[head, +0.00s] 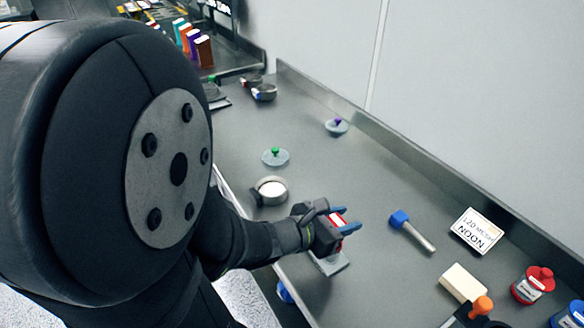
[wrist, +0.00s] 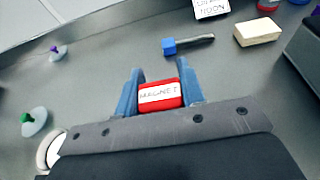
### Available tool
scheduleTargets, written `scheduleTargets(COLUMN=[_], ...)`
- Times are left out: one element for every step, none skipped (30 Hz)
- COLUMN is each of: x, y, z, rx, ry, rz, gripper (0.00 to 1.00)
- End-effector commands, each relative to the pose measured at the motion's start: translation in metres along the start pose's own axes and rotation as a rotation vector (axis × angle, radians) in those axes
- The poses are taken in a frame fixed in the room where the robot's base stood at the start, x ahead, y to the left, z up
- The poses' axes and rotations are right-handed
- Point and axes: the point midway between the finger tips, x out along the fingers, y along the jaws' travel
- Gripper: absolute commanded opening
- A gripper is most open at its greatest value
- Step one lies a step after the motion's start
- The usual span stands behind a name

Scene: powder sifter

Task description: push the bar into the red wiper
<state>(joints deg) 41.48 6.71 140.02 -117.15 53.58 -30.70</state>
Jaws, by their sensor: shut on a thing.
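My gripper (head: 345,219) has its two blue fingers closed around a red block (head: 336,219) with a white label. In the wrist view the block (wrist: 160,101) reads "MAGNET" and sits between the fingers (wrist: 160,76). I cannot tell whether this red block is the red wiper. A metal rod with a blue head (head: 400,217), possibly the bar, lies on the bench to the right of my gripper, apart from it. It also shows in the wrist view (wrist: 195,41). A pale grey plate (head: 336,264) shows just below my gripper, partly hidden by it.
Left of my gripper are a round pan (head: 257,189), a green-knobbed lid (head: 268,159) and a purple-knobbed lid (head: 340,128). To the right are a label sign (head: 477,231), a cream block (head: 462,282) and a red-lidded jar (head: 531,286). Bench between gripper and back wall is clear.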

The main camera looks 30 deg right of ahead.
Motion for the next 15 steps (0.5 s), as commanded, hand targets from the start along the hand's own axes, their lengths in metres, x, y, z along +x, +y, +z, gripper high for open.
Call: scheduleTargets(x=[0.0005,0.0007,0.0009,0.0011,0.0013,0.0012,0.0012,0.0012,0.0012,0.0012,0.0012,0.0012,0.0012,0.0012,0.0011], y=[0.0,0.0,0.0,-0.0001,-0.0001,0.0,0.0,0.0,0.0,0.0,0.0,0.0,-0.0001,-0.0001,-0.0001], z=[-0.0014,-0.0021,-0.003,-0.0036,-0.0041,-0.0039,-0.0037,-0.0038,-0.0038,-0.0038,-0.0038,-0.0038,-0.0039,-0.0039,-0.0039], rx=[0.0,0.0,0.0,0.0,0.0,0.001,0.001,0.001,0.001,0.001,0.001,0.001,0.001,0.001,0.001], ry=[0.0,0.0,0.0,0.0,0.0,-0.001,-0.001,-0.001,-0.001,-0.001,-0.001,-0.001,0.0,0.0,0.0], rz=[0.0,0.0,0.0,0.0,0.0,0.0,0.0,0.0,0.0,0.0,0.0,0.0,0.0,0.0,0.0], gripper=[0.01,0.01,0.01,0.01,0.01,0.4,0.46,0.52,0.6,0.62,0.62,0.62,0.62,0.62,0.62])
